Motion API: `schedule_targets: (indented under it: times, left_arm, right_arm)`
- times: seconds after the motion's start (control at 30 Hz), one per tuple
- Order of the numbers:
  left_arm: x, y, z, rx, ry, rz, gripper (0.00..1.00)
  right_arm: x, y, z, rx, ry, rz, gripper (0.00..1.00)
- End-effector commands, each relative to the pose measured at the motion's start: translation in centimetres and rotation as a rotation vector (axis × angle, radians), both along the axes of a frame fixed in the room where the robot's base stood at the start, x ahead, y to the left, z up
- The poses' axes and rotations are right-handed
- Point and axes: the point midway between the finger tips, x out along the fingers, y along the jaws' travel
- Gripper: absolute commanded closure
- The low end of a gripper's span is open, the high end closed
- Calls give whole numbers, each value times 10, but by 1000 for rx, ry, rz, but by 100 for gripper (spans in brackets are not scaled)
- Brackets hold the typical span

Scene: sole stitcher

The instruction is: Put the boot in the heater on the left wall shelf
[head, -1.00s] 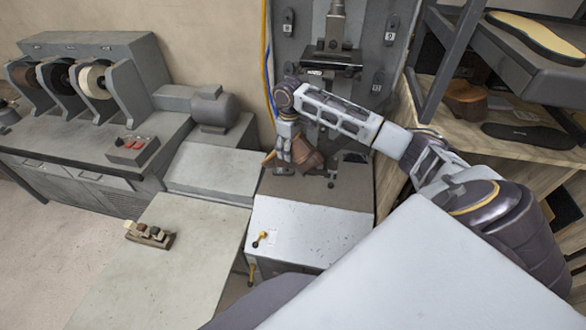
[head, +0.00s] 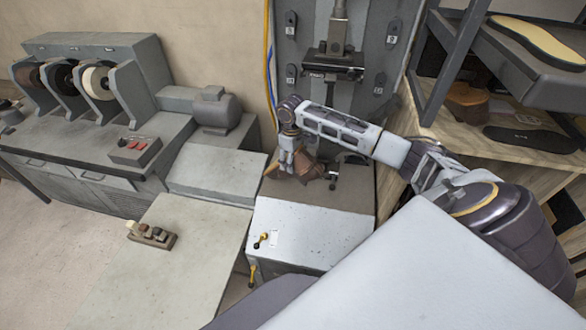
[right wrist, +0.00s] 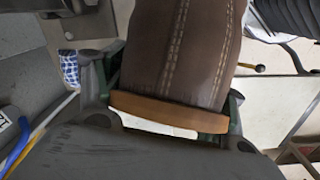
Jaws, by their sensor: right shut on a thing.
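A brown boot (head: 310,167) with a tan sole is in my right gripper (head: 288,163), near the front of the tall grey machine. The right wrist view shows its brown leather with pale double stitching (right wrist: 175,45) and its tan sole edge (right wrist: 165,112). The fingers, with green inner faces, are on either side of the boot. I cannot tell from the head view whether the boot touches the machine. My left gripper is not in view. I see no heater or left wall shelf that I can make out.
The tall grey machine (head: 350,215) stands behind and below the boot. A grey bench machine with several wheels (head: 97,82) is at the left. A pale table (head: 140,270) holds a small block of brushes (head: 152,235). Shelves with soles (head: 540,40) stand at the right.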

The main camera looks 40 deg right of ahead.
Motion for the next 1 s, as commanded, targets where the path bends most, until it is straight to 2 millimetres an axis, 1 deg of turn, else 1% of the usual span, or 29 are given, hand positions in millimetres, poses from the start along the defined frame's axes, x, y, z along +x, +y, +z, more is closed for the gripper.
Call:
schedule_targets:
  times: [0.1,0.17,0.57,0.67,0.9,1.0]
  left_arm:
    - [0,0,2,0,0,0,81]
    - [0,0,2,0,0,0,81]
    - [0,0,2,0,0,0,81]
    - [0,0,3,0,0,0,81]
    - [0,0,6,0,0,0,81]
    - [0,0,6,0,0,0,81]
  right_arm:
    - [1,0,-9,1,-2,0,89]
    - [1,0,-12,1,-2,-1,89]
    - [1,0,-15,0,-1,-1,89]
    - [0,0,-22,1,-2,0,89]
    - [0,0,-46,0,-1,-1,89]
    - [0,0,-50,0,-2,-1,89]
